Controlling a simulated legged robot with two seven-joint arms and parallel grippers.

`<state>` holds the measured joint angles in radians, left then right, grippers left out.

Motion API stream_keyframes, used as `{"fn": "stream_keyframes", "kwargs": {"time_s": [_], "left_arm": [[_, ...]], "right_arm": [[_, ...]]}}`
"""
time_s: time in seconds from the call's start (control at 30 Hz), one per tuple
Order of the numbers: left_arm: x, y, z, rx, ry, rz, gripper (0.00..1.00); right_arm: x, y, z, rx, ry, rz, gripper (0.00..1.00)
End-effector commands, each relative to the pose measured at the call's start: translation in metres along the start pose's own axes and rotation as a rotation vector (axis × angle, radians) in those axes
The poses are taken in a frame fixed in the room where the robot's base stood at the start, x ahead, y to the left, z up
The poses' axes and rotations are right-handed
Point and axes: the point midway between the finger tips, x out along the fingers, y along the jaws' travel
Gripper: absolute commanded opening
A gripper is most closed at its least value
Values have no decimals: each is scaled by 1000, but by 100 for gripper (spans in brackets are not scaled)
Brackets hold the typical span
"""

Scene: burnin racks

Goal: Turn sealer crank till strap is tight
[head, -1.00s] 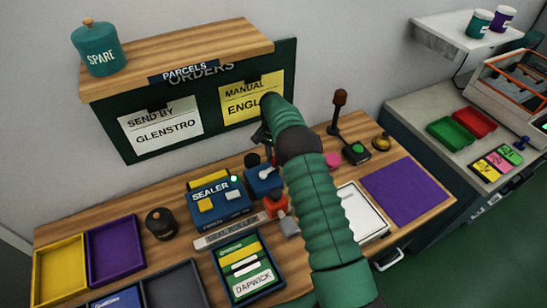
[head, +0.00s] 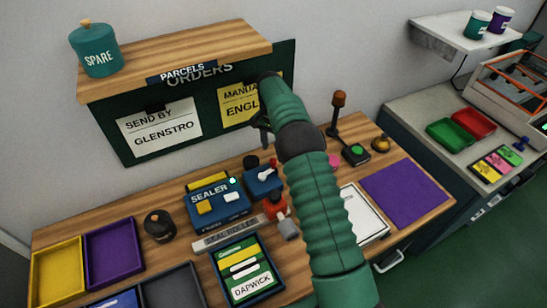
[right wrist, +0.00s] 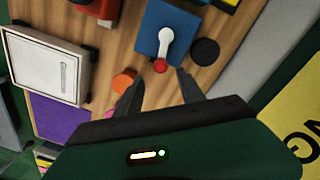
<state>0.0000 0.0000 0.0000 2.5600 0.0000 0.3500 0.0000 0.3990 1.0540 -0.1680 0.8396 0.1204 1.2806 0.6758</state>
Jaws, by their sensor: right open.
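The blue sealer (head: 219,206) stands on the wooden bench. Beside it is a blue crank block (head: 256,186) with a white crank arm (head: 265,174). In the right wrist view, the crank arm (right wrist: 165,45) ends in a red knob (right wrist: 160,66). My right gripper (head: 262,137) is above and behind the crank block in the head view. In the right wrist view, its open fingers (right wrist: 159,82) point toward the red knob, one to each side, with nothing held. I cannot make out a strap. My left gripper is not in view.
A dark round knob (right wrist: 205,51) and an orange round piece (right wrist: 124,80) are near the fingers. A grey seal roller strip (head: 227,237) and a tray (head: 273,288) with a green DAPWICK parcel lie in front. The order board (head: 108,140) stands behind.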

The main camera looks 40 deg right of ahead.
Motion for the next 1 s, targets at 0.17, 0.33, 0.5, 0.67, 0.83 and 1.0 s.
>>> {"fn": "stream_keyframes", "kwargs": {"time_s": [0.17,0.33,0.5,0.67,0.83,1.0], "left_arm": [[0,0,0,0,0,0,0],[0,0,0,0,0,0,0],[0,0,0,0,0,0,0],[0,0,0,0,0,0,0],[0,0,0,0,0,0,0],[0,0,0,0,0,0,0]], "right_arm": [[-36,0,-2,1,1,0,46],[-47,0,-2,1,0,1,46],[-47,1,-1,1,-1,1,46],[-47,0,-1,1,-1,1,46],[-50,-3,7,-30,2,-7,46],[-57,-12,52,-200,29,-45,46]]}}
